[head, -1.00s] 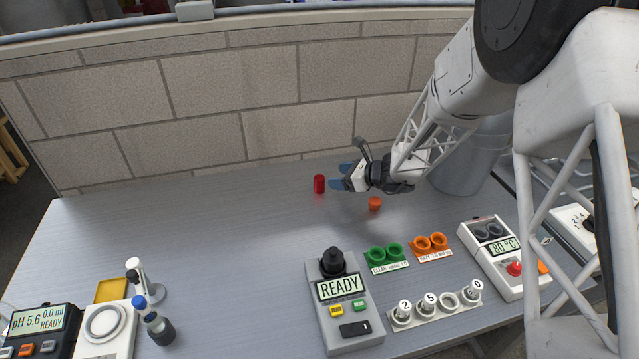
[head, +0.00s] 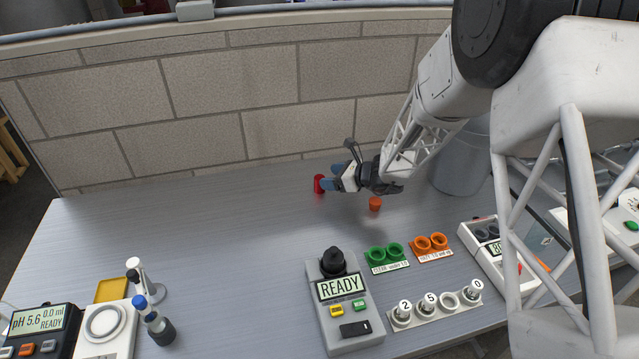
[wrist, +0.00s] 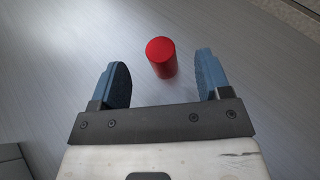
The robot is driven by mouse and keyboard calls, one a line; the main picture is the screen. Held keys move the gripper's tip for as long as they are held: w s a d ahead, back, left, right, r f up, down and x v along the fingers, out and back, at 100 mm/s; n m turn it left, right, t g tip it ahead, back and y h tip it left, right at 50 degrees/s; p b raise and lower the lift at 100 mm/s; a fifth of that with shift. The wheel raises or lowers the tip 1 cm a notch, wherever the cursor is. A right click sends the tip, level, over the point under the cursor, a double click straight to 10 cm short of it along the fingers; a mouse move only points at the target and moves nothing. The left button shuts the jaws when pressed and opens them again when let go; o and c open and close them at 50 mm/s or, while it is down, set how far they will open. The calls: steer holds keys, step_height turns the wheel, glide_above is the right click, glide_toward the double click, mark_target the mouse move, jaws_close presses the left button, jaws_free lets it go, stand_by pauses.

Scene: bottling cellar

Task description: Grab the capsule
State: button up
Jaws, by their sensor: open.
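The capsule is a small red cylinder (head: 319,184) standing upright on the grey bench near the back wall in the head view. In the wrist view the red capsule (wrist: 162,58) stands ahead of and between the two blue fingers, a little beyond or level with their tips. My gripper (head: 331,178) is open and low over the bench, at the capsule's right side in the head view. In the wrist view my gripper (wrist: 160,70) shows a clear gap on both sides of the capsule, so neither finger appears to touch it.
An orange cup-like piece (head: 375,203) stands on the bench just in front of my gripper. A grey bucket (head: 460,165) is to the right. Green holders (head: 386,255), orange holders (head: 431,245) and a READY device (head: 343,300) are nearer. The bench's left middle is clear.

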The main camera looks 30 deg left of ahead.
mark_target(318, 177)
steer(key=shift+a, duration=0.1)
steer(key=shift+x, duration=2.5)
steer(key=shift+f, duration=0.1)
steer(key=c, duration=0.7)
